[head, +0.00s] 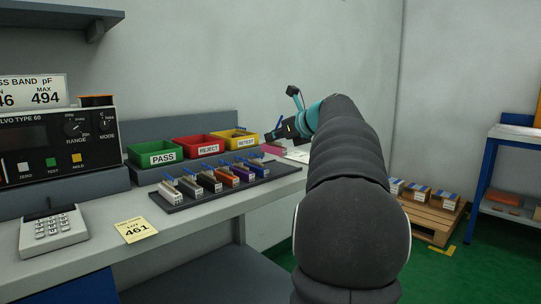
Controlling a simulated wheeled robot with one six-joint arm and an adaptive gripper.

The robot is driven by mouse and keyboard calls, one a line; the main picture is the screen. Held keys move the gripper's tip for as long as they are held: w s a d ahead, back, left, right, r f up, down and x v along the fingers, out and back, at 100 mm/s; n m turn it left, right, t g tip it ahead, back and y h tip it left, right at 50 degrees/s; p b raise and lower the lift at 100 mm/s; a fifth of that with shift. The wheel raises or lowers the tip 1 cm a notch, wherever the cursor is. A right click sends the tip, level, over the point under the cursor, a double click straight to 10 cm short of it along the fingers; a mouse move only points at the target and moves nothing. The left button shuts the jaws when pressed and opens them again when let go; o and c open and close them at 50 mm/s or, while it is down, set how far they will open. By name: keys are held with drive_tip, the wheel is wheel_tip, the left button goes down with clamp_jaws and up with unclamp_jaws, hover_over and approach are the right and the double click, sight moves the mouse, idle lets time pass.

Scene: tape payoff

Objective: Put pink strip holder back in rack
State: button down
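The rack (179,205) is a dark flat tray on the bench. It holds a row of several strip holders with blue tops, in white, grey, orange, purple and other colours (192,187). A pink piece (273,150), likely the pink strip holder, shows at the bench's far right end, beyond the rack and just below my gripper. My gripper (279,131) is at the end of my dark arm, behind and right of the rack. Its fingers are small and partly hidden, so I cannot tell whether they are open or touch the pink piece.
Green PASS (155,154), red REJECT (200,146) and yellow RETEST (238,138) bins stand behind the rack. A meter (60,145), a keypad box (48,233) and a yellow lot card (135,230) are at left. A pallet with boxes (432,219) stands on the floor at right.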

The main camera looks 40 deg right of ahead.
sight(267, 152)
drive_tip(key=shift+w+a+f, duration=0.25)
drive_tip(key=shift+w+f, duration=0.15)
drive_tip(key=shift+w, duration=0.3)
drive_tip(key=shift+f, duration=0.2)
drive_tip(key=shift+f+b, duration=0.55)
drive_tip(key=shift+f, duration=1.25)
drive_tip(key=shift+f, duration=0.15)
drive_tip(key=c, duration=1.3)
unclamp_jaws()
